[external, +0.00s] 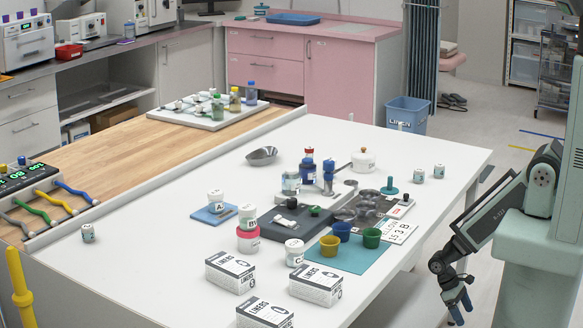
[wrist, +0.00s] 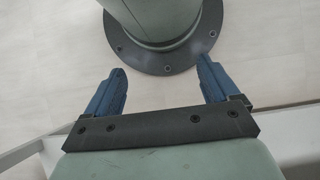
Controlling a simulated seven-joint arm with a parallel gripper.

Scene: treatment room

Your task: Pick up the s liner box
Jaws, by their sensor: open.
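Three white boxes marked LINERS stand at the table's front edge: a left box (external: 230,272), a right box (external: 316,284) and a front box (external: 265,314) cut off by the picture's lower edge. Their size letters are too small to read, so I cannot tell which is the s liner box. My gripper (external: 459,306) hangs low beyond the table's right side, well apart from the boxes. In the wrist view my gripper (wrist: 160,82) is open, with its blue fingers wide apart and nothing between them. No box shows in the wrist view.
Behind the boxes are a white jar (external: 294,253), a teal mat (external: 372,259) with small cups, a dark tray (external: 284,228) and stacked jars (external: 248,228). The white table (external: 150,265) is mostly bare at left. A blue bin (external: 407,115) stands on the floor behind.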

